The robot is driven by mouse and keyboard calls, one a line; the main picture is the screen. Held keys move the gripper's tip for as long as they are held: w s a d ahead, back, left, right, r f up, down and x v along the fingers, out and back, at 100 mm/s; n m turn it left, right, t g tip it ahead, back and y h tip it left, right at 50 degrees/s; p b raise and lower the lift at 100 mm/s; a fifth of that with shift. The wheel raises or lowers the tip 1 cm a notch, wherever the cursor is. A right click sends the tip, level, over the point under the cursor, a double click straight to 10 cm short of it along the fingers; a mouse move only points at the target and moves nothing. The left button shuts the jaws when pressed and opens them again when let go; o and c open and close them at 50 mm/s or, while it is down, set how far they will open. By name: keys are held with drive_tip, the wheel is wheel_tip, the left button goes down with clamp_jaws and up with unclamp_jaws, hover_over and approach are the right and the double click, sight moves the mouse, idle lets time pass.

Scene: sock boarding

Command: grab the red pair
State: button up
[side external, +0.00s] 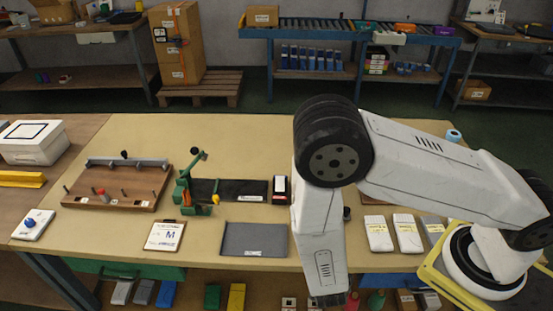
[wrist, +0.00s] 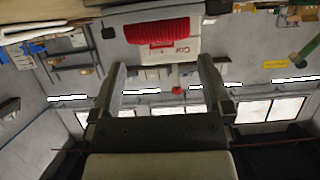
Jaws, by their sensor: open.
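In the wrist view, a red ribbed bundle (wrist: 157,30), which looks like the red pair, is on a white card (wrist: 185,47) with red lettering. It is just beyond my fingertips, roughly centred between them. My gripper (wrist: 162,64) is open, with a clear gap between its fingers and nothing held. A small red piece (wrist: 177,91) shows below the card, between the fingers. In the side view my gripper cannot be made out at the lower picture edge, and the red pair cannot be clearly identified there.
The tan table (side external: 250,140) holds a wooden board (side external: 125,180), a green clamp-like fixture (side external: 190,185), a dark grey mat (side external: 254,240) and a clipboard (side external: 165,235). White packets (side external: 378,234) lie right of my arm. Coloured packs (side external: 236,297) sit below the front edge.

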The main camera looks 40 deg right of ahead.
drive_tip(key=shift+w+d, duration=0.1)
drive_tip(key=shift+x, duration=2.5)
drive_tip(key=shift+f, duration=0.15)
drive_tip(key=c, duration=1)
drive_tip(key=shift+r, duration=5)
